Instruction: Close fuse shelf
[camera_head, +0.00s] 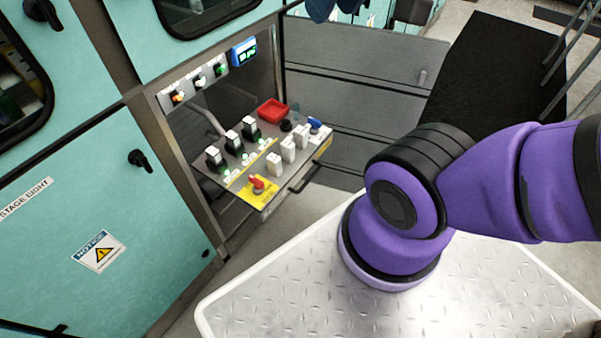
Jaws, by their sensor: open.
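The fuse shelf (233,186) is pulled out from an opening in the teal cabinet front and slopes towards the lower right in the picture. Its top carries black and white switch blocks, a red tray (273,111), a blue knob and a red knob on a yellow plate (258,189). A dark bar handle (305,178) is on its front edge. My gripper is not in view. My purple arm runs out of the picture at the right, apart from the shelf.
Teal cabinet doors (80,215) with dark handles stand at the left. Above the shelf is a panel with switches and a blue display (244,52). Grey panels (365,60) stand behind. A black platform (495,70) with rails lies at the back right.

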